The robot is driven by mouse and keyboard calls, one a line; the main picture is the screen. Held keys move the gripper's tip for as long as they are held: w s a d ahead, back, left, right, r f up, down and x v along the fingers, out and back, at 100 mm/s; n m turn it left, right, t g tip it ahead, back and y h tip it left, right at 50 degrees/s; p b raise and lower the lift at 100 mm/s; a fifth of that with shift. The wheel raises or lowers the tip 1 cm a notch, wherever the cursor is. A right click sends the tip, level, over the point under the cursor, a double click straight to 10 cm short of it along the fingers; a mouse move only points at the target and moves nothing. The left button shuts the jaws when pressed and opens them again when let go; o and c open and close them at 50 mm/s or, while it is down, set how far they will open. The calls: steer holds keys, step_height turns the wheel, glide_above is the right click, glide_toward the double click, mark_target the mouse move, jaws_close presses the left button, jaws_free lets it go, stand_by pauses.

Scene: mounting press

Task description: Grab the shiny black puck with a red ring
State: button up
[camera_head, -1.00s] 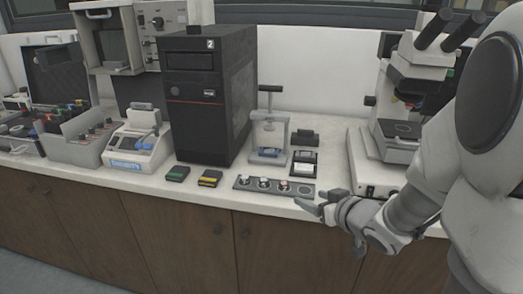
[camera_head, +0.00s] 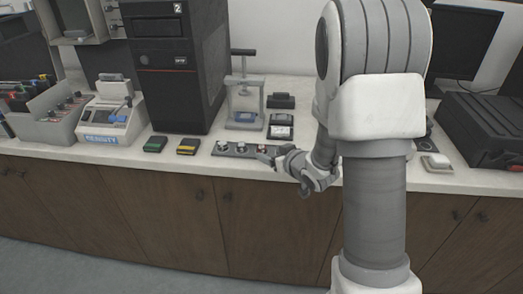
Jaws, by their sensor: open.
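A dark strip-shaped holder (camera_head: 231,152) lies near the counter's front edge, with several small round pieces in a row on it. They are too small to make out a red ring for certain; the rightmost visible piece, close to my fingertips, shows a slight reddish tint. My gripper (camera_head: 268,154) is open at the right end of the holder, low over the counter edge. It covers that end of the strip, and I cannot tell whether it touches any piece. My arm comes down from the right.
A small press (camera_head: 245,103) stands behind the holder, with small dark boxes to its right. A black computer tower (camera_head: 172,75) stands left of it. Green (camera_head: 155,144) and yellow-marked (camera_head: 188,146) blocks lie in front of the tower. A black case (camera_head: 490,130) sits far right.

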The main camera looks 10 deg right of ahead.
mark_target(263, 149)
steer(key=x, duration=0.5)
steer(key=shift+w+r+b, duration=0.15)
steer(key=shift+r+b, duration=0.05)
steer(key=shift+b, duration=0.1)
jaws_close()
